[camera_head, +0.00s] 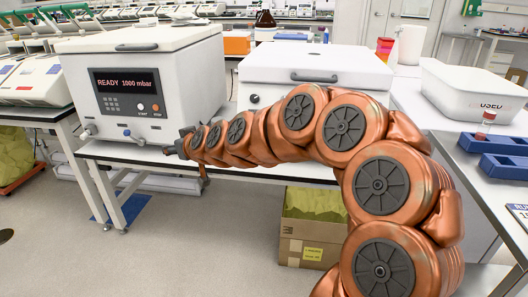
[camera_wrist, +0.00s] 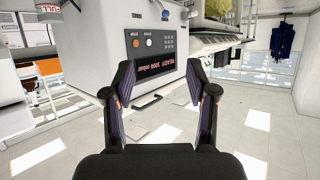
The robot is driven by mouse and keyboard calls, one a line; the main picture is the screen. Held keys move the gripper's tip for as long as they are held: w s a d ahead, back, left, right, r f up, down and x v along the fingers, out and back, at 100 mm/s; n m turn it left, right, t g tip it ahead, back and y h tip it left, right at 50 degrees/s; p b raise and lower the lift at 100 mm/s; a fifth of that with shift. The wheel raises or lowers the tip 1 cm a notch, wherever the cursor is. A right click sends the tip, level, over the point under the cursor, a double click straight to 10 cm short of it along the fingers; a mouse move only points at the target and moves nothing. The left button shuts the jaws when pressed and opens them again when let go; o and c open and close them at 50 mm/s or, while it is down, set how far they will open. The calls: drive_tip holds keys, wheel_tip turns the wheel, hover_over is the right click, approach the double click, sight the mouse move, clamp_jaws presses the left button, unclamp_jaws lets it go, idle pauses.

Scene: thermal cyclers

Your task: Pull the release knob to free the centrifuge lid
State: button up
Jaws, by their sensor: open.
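The centrifuge (camera_head: 155,85) is a white box on a bench at the left, its lid closed with a dark handle (camera_head: 131,30) on the front. Its panel reads "READY 1000 mbar". Low on its front are a blue knob (camera_head: 127,132) and a grey knob (camera_head: 89,131); no label shows which is the release knob. In the wrist view the centrifuge (camera_wrist: 112,20) appears upside down, with the blue knob (camera_wrist: 165,15) near the top edge. My gripper (camera_wrist: 160,82) is open and empty, apart from the centrifuge. In the head view its dark end (camera_head: 182,147) is right of the knobs.
A second white unit (camera_head: 315,68) with a handle stands to the right, partly behind my arm. A cardboard box (camera_head: 310,225) sits on the floor below. White instruments (camera_head: 30,82) fill the left bench. Blue racks (camera_head: 490,145) lie on the right bench.

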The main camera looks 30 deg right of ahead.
drive_tip(key=w+d+f+m+t+h+b, duration=0.2)
drive_tip(key=w+d+f+h+b, duration=0.15)
drive_tip(key=w+d, duration=0.4)
drive_tip(key=s+d+f+m+g+h+b, duration=0.1)
drive_tip(key=d+f+m+h+b, duration=0.3)
drive_tip(key=d, duration=0.7)
drive_tip(key=d+f+m+g+h+b, duration=0.1)
drive_tip(key=d+f+h+b, duration=0.1)
drive_tip(key=d+f+h, duration=0.75)
drive_tip(key=shift+w+d+r+y+b, duration=0.5)
drive_tip(key=shift+w+d, duration=0.5)
drive_tip(key=shift+d, duration=0.25)
drive_tip(key=shift+w+d+r+y+b, duration=0.3)
drive_tip(key=shift+w+d+r, duration=0.3)
drive_tip(key=shift+w+d, duration=0.5)
drive_tip(key=shift+w+d+r+y+b, duration=0.35)
drive_tip(key=shift+w+d+r+y, duration=0.35)
drive_tip(key=shift+d, duration=0.7)
drive_tip(key=shift+w+f, duration=0.1)
drive_tip(key=shift+w, duration=0.05)
clamp_jaws()
